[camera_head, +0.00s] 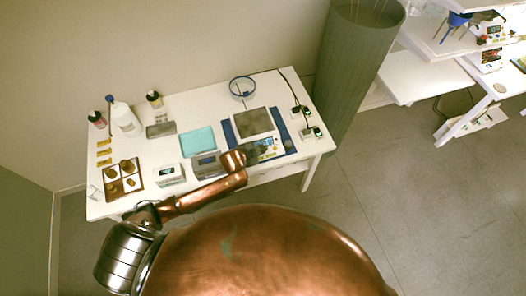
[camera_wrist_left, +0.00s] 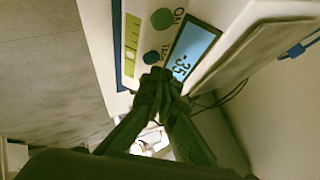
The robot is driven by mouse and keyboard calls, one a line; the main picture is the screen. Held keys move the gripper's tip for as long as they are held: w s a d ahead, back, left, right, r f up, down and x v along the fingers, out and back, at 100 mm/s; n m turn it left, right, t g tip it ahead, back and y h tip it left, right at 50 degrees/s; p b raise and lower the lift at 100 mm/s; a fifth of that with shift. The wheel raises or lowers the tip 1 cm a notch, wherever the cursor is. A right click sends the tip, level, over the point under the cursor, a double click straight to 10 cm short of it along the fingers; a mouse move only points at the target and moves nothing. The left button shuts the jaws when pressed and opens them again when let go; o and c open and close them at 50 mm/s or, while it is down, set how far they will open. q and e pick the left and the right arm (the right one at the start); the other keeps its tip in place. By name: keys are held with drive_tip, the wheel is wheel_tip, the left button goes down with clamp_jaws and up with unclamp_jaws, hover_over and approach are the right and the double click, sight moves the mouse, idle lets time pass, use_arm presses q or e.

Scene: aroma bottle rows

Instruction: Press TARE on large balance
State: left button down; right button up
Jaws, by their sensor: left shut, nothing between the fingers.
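The large balance (camera_head: 253,122) stands at the right of the white table, with a grey weighing plate. Its front panel fills the top of the left wrist view, with a lit display (camera_wrist_left: 194,52) reading about -35, a green ON button (camera_wrist_left: 162,18) and a dark blue TARE button (camera_wrist_left: 151,57). My left gripper (camera_wrist_left: 158,80) is shut and empty, its fingertips right beside the TARE button in that view; I cannot tell whether they touch it. In the head view the left gripper (camera_head: 256,153) is over the balance's front, partly hiding the panel. My right gripper is not in view.
On the white table (camera_head: 215,107) are a cyan-topped balance (camera_head: 198,142), a blue ring (camera_head: 242,86), a white bottle (camera_head: 124,116) and a tray of brown pieces (camera_head: 122,180). Black plugs and cables (camera_head: 302,112) lie at the right edge. A grey column (camera_head: 355,70) stands beyond.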

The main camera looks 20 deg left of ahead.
use_arm(q)
drive_tip(key=shift+f, duration=0.55)
idle(0.9)
drive_tip(key=shift+r+p, duration=0.8)
drive_tip(key=shift+p, duration=0.15)
drive_tip(key=shift+r, duration=0.1)
wheel_tip(320, 180, up, 5)
drive_tip(key=p, duration=0.5)
drive_tip(key=shift+p, duration=0.3)
